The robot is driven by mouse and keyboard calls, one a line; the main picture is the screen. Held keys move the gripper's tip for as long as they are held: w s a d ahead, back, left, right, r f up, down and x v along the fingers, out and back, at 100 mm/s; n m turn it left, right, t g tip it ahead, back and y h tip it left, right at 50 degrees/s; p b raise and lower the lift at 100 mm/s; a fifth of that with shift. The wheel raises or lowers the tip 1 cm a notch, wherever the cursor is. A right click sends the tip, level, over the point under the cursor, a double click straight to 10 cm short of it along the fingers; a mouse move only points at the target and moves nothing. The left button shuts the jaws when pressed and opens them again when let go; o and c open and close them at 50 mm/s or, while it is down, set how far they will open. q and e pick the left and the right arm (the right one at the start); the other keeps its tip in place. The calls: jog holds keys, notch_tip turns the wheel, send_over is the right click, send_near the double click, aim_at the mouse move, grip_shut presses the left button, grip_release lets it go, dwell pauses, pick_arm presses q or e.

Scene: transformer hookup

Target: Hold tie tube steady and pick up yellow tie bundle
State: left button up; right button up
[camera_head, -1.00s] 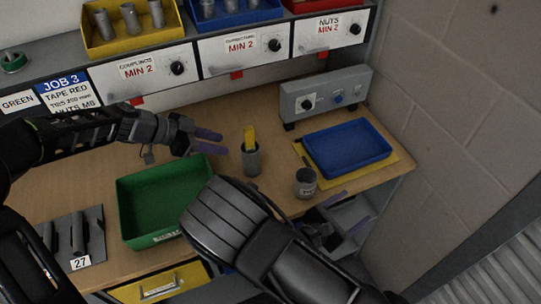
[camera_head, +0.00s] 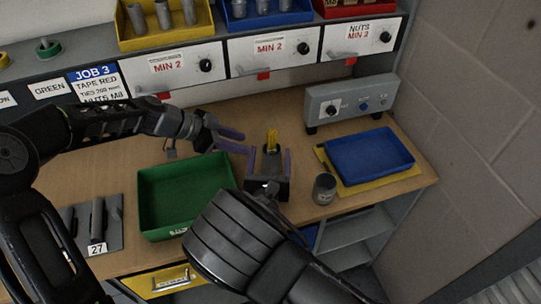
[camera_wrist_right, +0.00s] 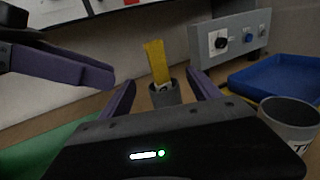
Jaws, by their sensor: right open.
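The yellow tie bundle (camera_head: 271,138) stands upright in the grey tie tube (camera_wrist_right: 165,94) on the bench. The wrist view shows the bundle (camera_wrist_right: 156,62) rising well above the tube's rim. My right gripper (camera_head: 269,154) is open in front of the tube, its purple fingers to either side of it in the picture. Contact cannot be told, and the gripper hides the tube's lower part. My left gripper (camera_head: 246,144) is open and empty to the left of the tube, its fingers pointing toward it. It also shows at the left of the wrist view.
A green bin (camera_head: 158,203) lies left of the tube. A grey labelled can (camera_head: 324,189) and a blue tray (camera_head: 371,158) on a yellow mat are to the right. A grey control box (camera_head: 350,103) stands behind. Drawers (camera_head: 271,53) line the back.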

aim_at(271, 170)
jog(key=shift+f, duration=0.1)
notch_tip(271, 170, down, 8)
jog(key=shift+f, duration=0.1)
jog(key=w, duration=0.7)
jog(key=shift+w+d, duration=0.25)
jog(key=shift+d, duration=0.1)
jog(key=shift+c, duration=0.2)
